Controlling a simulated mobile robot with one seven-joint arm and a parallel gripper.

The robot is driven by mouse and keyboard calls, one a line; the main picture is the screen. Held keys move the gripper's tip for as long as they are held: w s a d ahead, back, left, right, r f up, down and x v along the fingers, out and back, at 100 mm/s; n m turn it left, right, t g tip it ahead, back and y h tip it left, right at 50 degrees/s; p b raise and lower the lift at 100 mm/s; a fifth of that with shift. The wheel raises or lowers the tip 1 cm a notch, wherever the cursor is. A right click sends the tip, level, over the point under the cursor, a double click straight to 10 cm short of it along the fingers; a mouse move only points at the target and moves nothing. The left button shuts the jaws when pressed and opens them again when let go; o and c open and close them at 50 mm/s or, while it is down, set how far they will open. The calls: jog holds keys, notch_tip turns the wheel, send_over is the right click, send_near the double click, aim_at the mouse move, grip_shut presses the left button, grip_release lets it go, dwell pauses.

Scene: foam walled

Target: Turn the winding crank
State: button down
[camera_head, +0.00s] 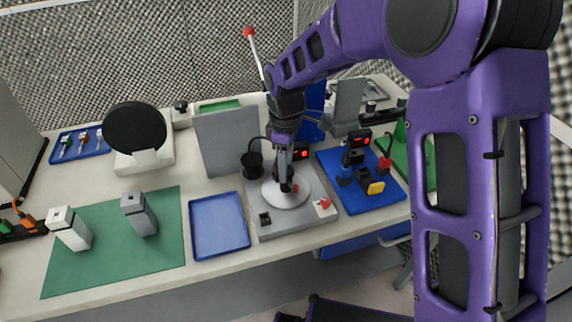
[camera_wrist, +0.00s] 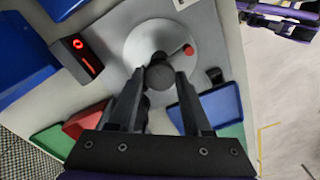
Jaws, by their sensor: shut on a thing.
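The winding crank is on a white round disc (camera_head: 279,200), which sits on a grey base plate (camera_head: 290,228). In the wrist view the white disc (camera_wrist: 138,42) carries a red peg (camera_wrist: 188,50) and a dark round knob (camera_wrist: 159,77). My gripper (camera_head: 287,186) reaches down over the disc. In the wrist view my gripper (camera_wrist: 159,80) has one finger on each side of the dark knob and is shut on it. The knob hides whatever lies beneath it, and in the head view my gripper covers part of the disc.
A blue board (camera_head: 385,199) with a yellow block stands right of the base plate. A blue tray (camera_head: 218,226) lies to its left, beside a green mat (camera_head: 95,265) bearing two upright blocks. A grey panel (camera_head: 221,140) rises behind. The table's front edge is close.

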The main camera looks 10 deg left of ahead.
jog(key=shift+m, duration=21.8)
jog(key=shift+m, duration=0.4)
